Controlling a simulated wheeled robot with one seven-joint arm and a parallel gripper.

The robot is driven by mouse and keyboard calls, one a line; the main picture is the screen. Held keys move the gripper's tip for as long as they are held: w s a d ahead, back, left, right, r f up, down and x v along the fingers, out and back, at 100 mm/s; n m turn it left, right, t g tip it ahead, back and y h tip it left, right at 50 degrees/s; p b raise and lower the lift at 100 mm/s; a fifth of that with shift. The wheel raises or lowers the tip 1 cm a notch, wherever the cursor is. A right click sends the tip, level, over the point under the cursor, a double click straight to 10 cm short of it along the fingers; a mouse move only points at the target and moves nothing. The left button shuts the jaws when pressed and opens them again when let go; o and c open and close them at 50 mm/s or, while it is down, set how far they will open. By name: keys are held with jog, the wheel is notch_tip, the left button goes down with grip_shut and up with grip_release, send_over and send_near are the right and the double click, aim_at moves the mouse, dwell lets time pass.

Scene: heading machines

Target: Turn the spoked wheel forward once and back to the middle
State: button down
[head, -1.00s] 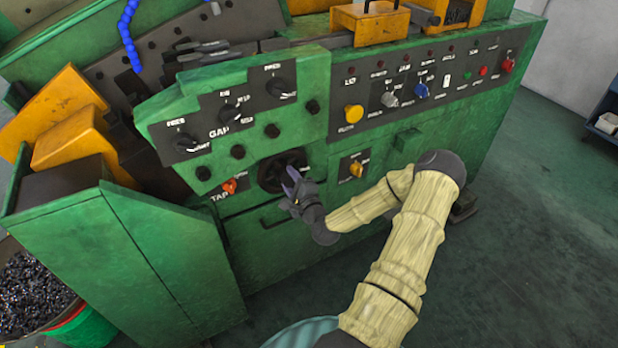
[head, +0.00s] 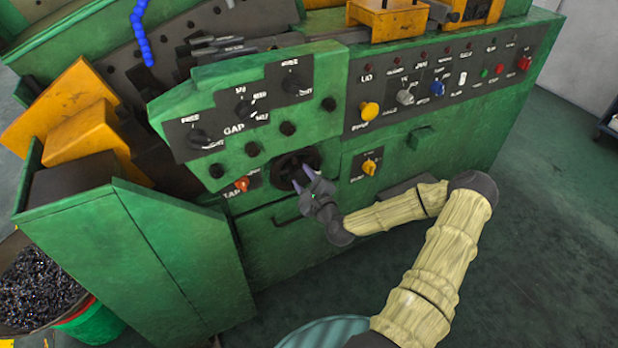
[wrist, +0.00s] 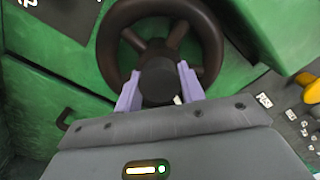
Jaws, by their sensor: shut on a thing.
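The spoked wheel (head: 288,166) is a dark, round handwheel on the front of the green machine, below the gap knobs. In the wrist view the wheel (wrist: 112,48) fills the upper middle, with its spokes and rim showing and a dark round hub (wrist: 158,82) in front. My gripper (head: 303,180) reaches it from the lower right. In the wrist view the two pale purple fingers of my gripper (wrist: 160,88) stand on either side of the hub, shut on it. The lower part of the wheel is hidden behind my gripper.
A red tap knob (head: 242,184) sits left of the wheel and a yellow knob (head: 369,167) right of it. A dark handle (head: 285,221) is just below. A green cabinet (head: 120,240) juts out at the left. Open floor (head: 530,220) lies to the right.

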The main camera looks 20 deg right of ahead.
jog(key=shift+f, duration=0.2)
jog(key=c, duration=1.1)
grip_release()
jog(key=shift+o, duration=1.2)
jog(key=shift+r, duration=0.1)
jog(key=s+d+p, duration=0.1)
jog(key=s+p, duration=0.3)
jog(key=s, duration=1.3)
jog(key=shift+s, duration=0.2)
jog(key=shift+d, duration=0.1)
